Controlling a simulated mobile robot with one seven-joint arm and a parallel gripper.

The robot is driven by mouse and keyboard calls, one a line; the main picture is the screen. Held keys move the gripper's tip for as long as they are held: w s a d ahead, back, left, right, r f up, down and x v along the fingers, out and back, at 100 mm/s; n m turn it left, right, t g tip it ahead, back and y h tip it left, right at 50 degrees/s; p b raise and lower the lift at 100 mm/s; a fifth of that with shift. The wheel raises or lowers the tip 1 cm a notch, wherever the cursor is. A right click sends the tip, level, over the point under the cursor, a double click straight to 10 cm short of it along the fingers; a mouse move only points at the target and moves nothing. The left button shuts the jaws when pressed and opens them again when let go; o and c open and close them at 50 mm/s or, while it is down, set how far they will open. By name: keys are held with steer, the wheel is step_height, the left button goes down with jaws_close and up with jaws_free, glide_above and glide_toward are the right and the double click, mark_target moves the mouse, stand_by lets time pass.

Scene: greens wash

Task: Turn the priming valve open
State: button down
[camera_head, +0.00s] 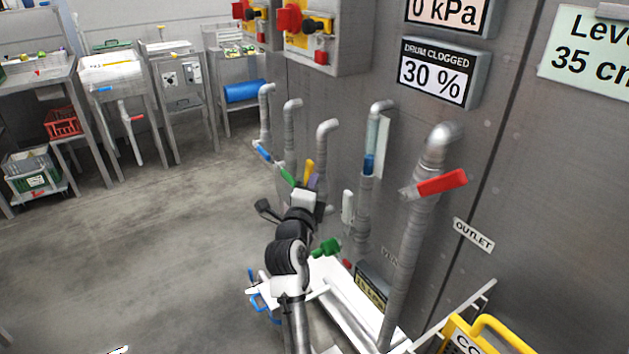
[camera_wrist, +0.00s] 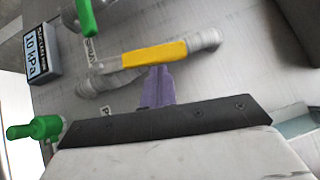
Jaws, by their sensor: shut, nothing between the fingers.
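A yellow valve lever (camera_wrist: 155,54) lies roughly along a grey pipe (camera_wrist: 204,40) in the wrist view. It also shows as a small yellow strip (camera_head: 309,169) just beyond my gripper in the head view. My gripper (camera_wrist: 157,72) has purple fingers that are shut together and empty. Their tips are at the lower edge of the yellow lever; I cannot tell whether they touch it. In the head view my gripper (camera_head: 314,181) is partly hidden by my wrist.
Green handles (camera_wrist: 88,16) and (camera_wrist: 36,128) are close by in the wrist view. A red lever (camera_head: 441,184) sits on a pipe at the right. A blue lever (camera_head: 262,151) is farther back. A pressure display (camera_wrist: 38,46) is on the wall. Open floor (camera_head: 120,250) lies left.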

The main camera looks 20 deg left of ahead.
steer(key=shift+w+a+r+n+g+p, duration=0.35)
steer(key=shift+a+r+n+g+p, duration=0.2)
steer(key=shift+r+p, duration=0.2)
steer(key=shift+w+a+f+n+g, duration=0.1)
steer(key=shift+a+f+n+g, duration=0.05)
steer(key=shift+f+n+g, duration=0.15)
